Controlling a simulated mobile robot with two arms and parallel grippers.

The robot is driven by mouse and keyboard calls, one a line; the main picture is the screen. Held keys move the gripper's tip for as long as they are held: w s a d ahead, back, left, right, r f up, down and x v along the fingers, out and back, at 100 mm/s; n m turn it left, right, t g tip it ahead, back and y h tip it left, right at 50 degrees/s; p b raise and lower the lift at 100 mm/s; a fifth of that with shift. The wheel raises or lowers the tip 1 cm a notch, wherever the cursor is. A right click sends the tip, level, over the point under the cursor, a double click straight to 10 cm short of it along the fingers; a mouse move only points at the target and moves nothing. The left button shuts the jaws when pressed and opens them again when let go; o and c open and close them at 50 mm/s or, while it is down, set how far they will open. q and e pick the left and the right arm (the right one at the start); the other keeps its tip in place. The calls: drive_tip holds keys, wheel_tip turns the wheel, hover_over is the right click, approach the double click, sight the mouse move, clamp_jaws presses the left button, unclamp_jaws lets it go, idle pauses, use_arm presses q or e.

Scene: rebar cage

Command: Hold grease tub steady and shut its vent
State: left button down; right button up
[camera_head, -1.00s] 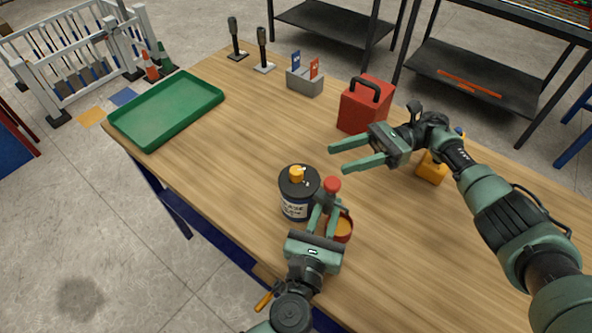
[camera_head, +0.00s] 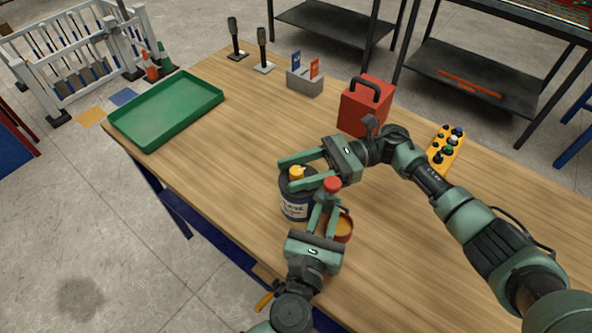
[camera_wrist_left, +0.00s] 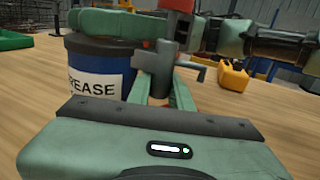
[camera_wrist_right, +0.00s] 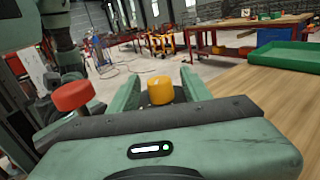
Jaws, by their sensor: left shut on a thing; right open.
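The dark grease tub (camera_head: 294,210) with a white label stands upright on the table. Its yellow vent cap (camera_head: 296,172) is on top. My left gripper (camera_head: 325,203) is shut on an upright red-knobbed part (camera_head: 332,184) beside the tub; its fingers hide where this part joins. The left wrist view shows the tub (camera_wrist_left: 98,68) just left of these fingers. My right gripper (camera_head: 288,174) is open above the tub, its fingers on either side of the vent cap. The right wrist view shows the cap (camera_wrist_right: 160,91) between the fingers, with a gap visible. Contact is not visible.
A red-rimmed round dish (camera_head: 344,229) sits right of the tub. A red box with a black handle (camera_head: 366,106), a yellow button box (camera_head: 446,149), a grey card holder (camera_head: 304,83) and a green tray (camera_head: 165,110) stand further off. The table left of the tub is clear.

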clamp_jaws()
drive_tip(key=shift+a+n+g+h, duration=0.1)
drive_tip(key=shift+n+g+h, duration=0.2)
drive_tip(key=shift+n+g, duration=0.3)
drive_tip(key=shift+n+g+h, duration=0.8)
drive_tip(key=shift+n+g, duration=0.1)
drive_tip(key=shift+g, duration=0.5)
unclamp_jaws()
